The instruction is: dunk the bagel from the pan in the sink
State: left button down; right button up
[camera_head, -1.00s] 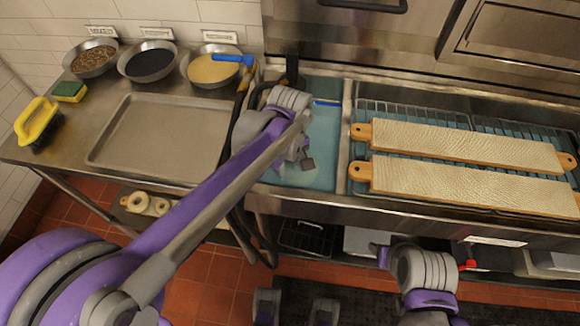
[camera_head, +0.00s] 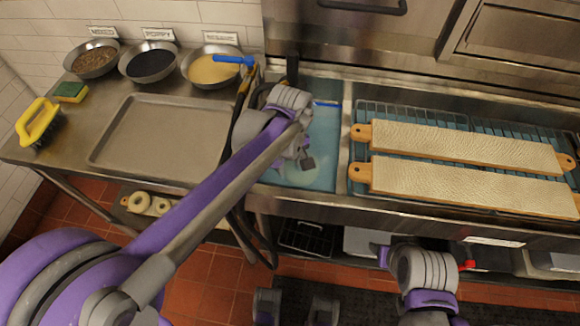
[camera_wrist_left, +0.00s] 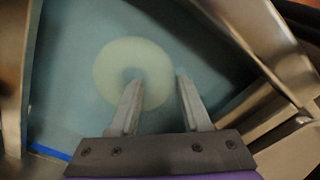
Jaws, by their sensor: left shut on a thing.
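A pale ring-shaped bagel (camera_wrist_left: 108,72) shows in the blue water of the sink (camera_wrist_left: 65,50) in the left wrist view. My left gripper (camera_wrist_left: 158,80) is over it, with one finger at the hole and the other at the outer edge, shut on the ring's side. In the head view the bagel is a faint pale patch (camera_head: 300,179) below my left gripper (camera_head: 306,160), partly hidden by the wrist. The water-filled sink basin (camera_head: 325,125) lies between the counter and the racks. The wide flat metal pan (camera_head: 160,140) on the counter is empty. My right gripper's jaws do not show.
Two long cloth-covered boards (camera_head: 465,146) lie on wire racks right of the sink. Bowls of toppings (camera_head: 208,68), a sponge (camera_head: 70,92) and a yellow-handled brush (camera_head: 38,122) are on the counter. Ring-shaped bagels (camera_head: 138,202) sit on a low shelf. A divider edges the basin's right side.

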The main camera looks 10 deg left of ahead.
pick_arm(q)
notch_tip(320, 180, up, 7)
jog(key=p, duration=0.5)
jog(key=shift+r, duration=0.15)
notch_tip(320, 180, up, 5)
jog(key=p, duration=0.3)
jog(key=shift+r, duration=0.15)
jog(key=shift+a, duration=0.1)
